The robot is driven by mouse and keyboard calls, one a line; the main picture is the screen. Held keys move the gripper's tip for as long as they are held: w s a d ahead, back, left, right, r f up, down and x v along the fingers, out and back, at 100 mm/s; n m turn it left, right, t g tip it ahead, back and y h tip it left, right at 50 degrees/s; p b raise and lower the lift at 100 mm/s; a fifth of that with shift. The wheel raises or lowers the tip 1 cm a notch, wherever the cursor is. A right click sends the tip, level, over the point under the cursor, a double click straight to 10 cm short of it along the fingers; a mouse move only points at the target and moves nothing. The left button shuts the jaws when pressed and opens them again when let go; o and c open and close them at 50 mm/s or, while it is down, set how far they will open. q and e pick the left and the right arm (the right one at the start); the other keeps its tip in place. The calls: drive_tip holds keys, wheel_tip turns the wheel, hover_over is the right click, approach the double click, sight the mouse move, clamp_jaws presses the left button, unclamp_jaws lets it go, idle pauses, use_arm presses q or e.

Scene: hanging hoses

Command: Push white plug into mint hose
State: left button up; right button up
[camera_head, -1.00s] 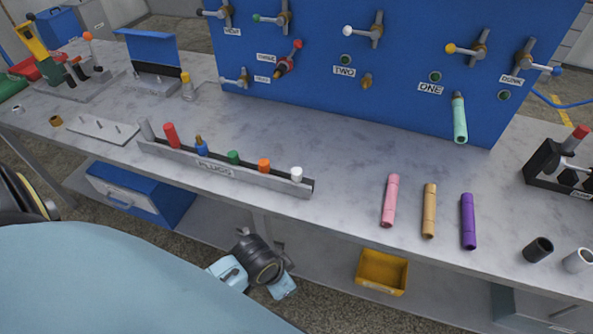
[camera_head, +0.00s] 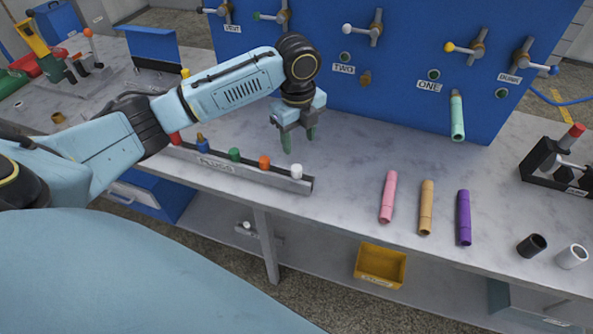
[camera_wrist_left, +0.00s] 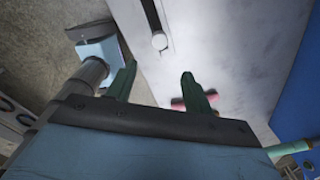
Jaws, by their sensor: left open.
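The white plug (camera_head: 296,172) stands upright at the right end of the long plug rack (camera_head: 250,176) on the bench. It also shows in the left wrist view (camera_wrist_left: 159,41). My left gripper (camera_head: 298,142) is open and empty, with green fingers pointing down, above the bench just behind the white plug and apart from it. In the left wrist view the plug appears just beyond the gap between the fingertips (camera_wrist_left: 159,69). The mint hose (camera_head: 457,117) hangs at the blue panel below the ONE label; a mint piece shows in the left wrist view (camera_wrist_left: 290,148). My right gripper is not seen.
Orange (camera_head: 265,162) and green (camera_head: 234,155) plugs stand in the rack left of the white one. Pink (camera_head: 388,197), tan (camera_head: 426,207) and purple (camera_head: 464,217) hoses lie on the bench. The blue panel (camera_head: 400,60) carries several valve handles.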

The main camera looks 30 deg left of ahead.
use_arm(q)
drive_tip(key=a+r, duration=0.2)
hover_over(296, 168)
drive_tip(key=shift+m, duration=0.4)
drive_tip(key=f, duration=0.7)
drive_tip(key=shift+w+a+f+b, duration=0.15)
drive_tip(key=shift+a+f+b, duration=0.15)
drive_tip(key=shift+a, duration=0.1)
drive_tip(key=shift+d+f, duration=0.2)
drive_tip(key=shift+f, duration=1.2)
drive_tip(key=shift+d+f, duration=0.2)
drive_tip(key=shift+f, duration=1.15)
drive_tip(key=c, duration=1.1)
drive_tip(key=shift+o, duration=0.2)
drive_tip(key=shift+r, duration=0.1)
